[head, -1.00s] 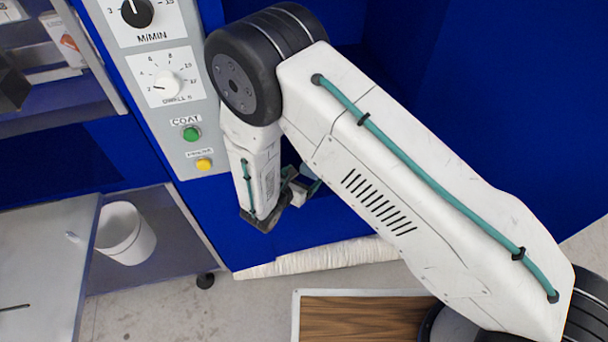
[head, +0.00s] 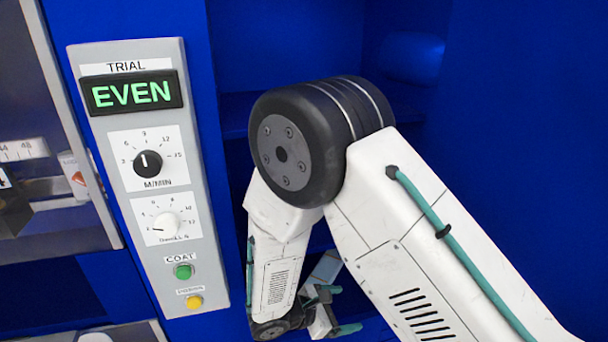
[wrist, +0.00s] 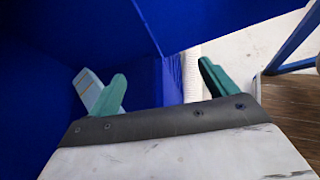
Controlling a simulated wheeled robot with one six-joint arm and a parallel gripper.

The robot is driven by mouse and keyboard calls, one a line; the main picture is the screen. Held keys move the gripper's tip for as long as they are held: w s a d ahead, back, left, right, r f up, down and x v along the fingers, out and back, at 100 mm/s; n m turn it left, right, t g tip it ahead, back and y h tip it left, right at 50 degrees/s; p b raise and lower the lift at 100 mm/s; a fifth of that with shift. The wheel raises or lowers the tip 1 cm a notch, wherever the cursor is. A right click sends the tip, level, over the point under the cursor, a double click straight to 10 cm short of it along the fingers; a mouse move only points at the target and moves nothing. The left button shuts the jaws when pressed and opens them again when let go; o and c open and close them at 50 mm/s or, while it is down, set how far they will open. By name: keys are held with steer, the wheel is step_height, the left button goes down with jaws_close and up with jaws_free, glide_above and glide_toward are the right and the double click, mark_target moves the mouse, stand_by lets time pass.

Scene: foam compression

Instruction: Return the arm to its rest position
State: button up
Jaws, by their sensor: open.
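My arm is folded in front of a blue cabinet (head: 285,40), its large black joint upper middle in the head view and its forearm hanging down. My gripper (head: 338,309) is low in the head view, partly hidden by my own arm. In the wrist view my gripper (wrist: 162,72) has its two teal fingers wide apart with nothing between them. A pale blue flat piece (wrist: 86,88) shows just behind the left finger; I cannot tell whether it touches.
A grey control panel (head: 190,85) stands left of my arm, its display reading EVEN, with two dials, a green button (head: 184,272) and a yellow button (head: 194,302). A brown wooden surface (wrist: 290,105) lies at the right in the wrist view.

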steer(key=s+d+r+m+g+y, duration=0.1)
steer(key=s+d+r+m+y, duration=0.2)
steer(key=r, duration=0.7)
steer(key=s+d+r+m+g+y, duration=0.1)
steer(key=s+d+r+m+y, duration=0.3)
steer(key=s+d+r+m, duration=0.4)
steer(key=s+d+r+m+g+y, duration=0.2)
steer(key=s+d+r+m+y, duration=0.2)
steer(key=s+r+m, duration=0.6)
step_height(320, 180, up, 4)
steer(key=shift+s+d+r, duration=0.1)
steer(key=shift+s+d, duration=0.55)
steer(key=shift+d, duration=0.35)
